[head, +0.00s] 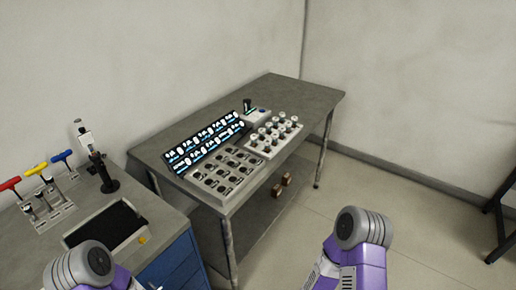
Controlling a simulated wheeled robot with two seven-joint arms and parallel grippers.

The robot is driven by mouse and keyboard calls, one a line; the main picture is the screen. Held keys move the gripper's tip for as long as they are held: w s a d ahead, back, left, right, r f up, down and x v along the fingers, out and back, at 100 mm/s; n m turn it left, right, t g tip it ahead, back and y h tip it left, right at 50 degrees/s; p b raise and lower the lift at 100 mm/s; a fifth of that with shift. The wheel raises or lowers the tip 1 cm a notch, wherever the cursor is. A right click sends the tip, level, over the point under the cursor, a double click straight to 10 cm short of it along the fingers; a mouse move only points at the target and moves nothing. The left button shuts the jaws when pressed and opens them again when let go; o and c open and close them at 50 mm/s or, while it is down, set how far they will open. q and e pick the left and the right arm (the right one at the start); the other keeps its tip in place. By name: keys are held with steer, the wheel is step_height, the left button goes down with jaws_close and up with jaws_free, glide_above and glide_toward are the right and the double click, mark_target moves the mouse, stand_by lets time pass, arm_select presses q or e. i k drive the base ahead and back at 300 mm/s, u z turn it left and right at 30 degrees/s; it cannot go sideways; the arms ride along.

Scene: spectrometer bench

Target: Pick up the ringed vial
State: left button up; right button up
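Several small vials with pale caps (282,127) stand in rows in a white rack (270,156) on the grey bench. They are too small in the head view to tell which one bears a ring. Purple and grey links of my two arms show at the bottom left and bottom right. Neither gripper shows, and both arm links are well apart from the rack.
Left of the rack are a grey block with dark round wells (203,181) and a dark display panel (205,142). A small device (258,113) stands behind.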

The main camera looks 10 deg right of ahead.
mark_target(267, 143)
steer(key=z, duration=1.6)
steer(key=i, duration=2.65)
steer(key=u, duration=3.55)
